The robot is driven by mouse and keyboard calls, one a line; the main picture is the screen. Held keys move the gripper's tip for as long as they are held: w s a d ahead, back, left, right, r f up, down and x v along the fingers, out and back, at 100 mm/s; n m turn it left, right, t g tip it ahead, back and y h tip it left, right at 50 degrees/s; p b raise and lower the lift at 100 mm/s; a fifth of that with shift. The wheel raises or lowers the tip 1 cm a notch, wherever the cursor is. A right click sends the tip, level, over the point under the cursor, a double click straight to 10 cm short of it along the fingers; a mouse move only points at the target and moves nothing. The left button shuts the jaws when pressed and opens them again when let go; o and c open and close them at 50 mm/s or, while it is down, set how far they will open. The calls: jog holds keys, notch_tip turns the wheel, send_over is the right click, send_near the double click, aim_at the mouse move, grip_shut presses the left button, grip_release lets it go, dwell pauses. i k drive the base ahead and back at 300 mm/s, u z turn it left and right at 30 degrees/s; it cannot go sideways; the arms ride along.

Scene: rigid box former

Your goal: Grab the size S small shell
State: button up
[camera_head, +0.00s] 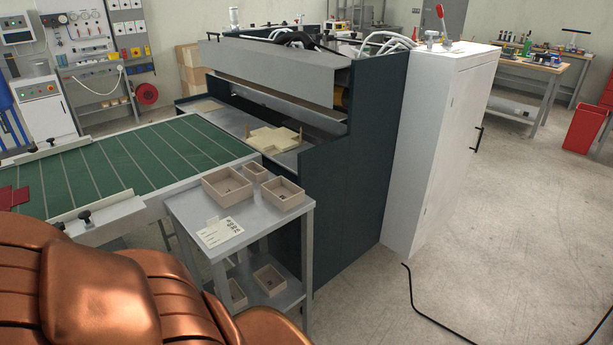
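Three open, beige box shells stand on the top of a small grey metal table. The smallest of these shells (258,178) is at the back, between the other two. A larger shell (238,200) stands to its left and a middle-sized shell (287,204) to its right and nearer. Dark marks inside the shells are too small to read, so I cannot confirm which is size S. Two more small shells sit on the lower shelf, one at the left (239,301) and one at the right (273,289). My gripper is not in view.
A printed card (220,231) lies on the front of the table (255,232). A green conveyor (120,165) is at left, the dark box former (365,165) behind, with a flat beige blank (270,138) on its bed. Open floor lies at right, with a black cable.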

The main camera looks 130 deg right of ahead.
aim_at(252, 170)
jog(key=z, duration=5.3)
jog(key=i, duration=1.25)
jog(key=u, duration=3.95)
